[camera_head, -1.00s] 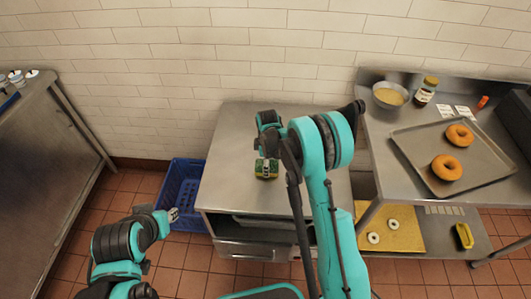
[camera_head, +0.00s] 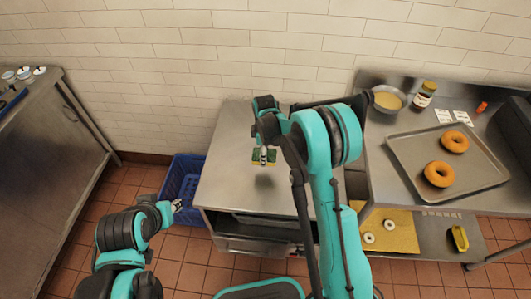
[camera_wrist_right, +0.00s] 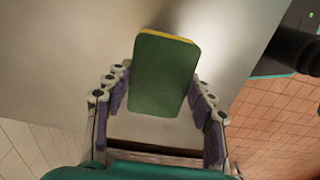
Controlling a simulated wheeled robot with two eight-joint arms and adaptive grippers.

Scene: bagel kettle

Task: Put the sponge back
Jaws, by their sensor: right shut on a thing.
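The sponge (camera_head: 258,158), green with a yellow layer, is held in my right gripper (camera_head: 264,152) above the steel counter in the middle. The right wrist view shows the sponge (camera_wrist_right: 165,75) with its green face to the camera and a yellow edge at the top. The fingers of my right gripper (camera_wrist_right: 160,95) are on both of its sides. A shadow lies on the counter below it. My left gripper (camera_head: 177,205) is low at the left, next to the blue crate; its fingers are too small to tell open or shut.
The steel counter (camera_head: 225,185) has a bare top. A blue crate (camera_head: 172,190) stands on the floor to its left. At the right, a table holds a tray (camera_head: 410,155) with two bagels, a bowl (camera_head: 388,98) and a jar (camera_head: 423,94). A lower shelf holds a yellow board (camera_head: 400,235).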

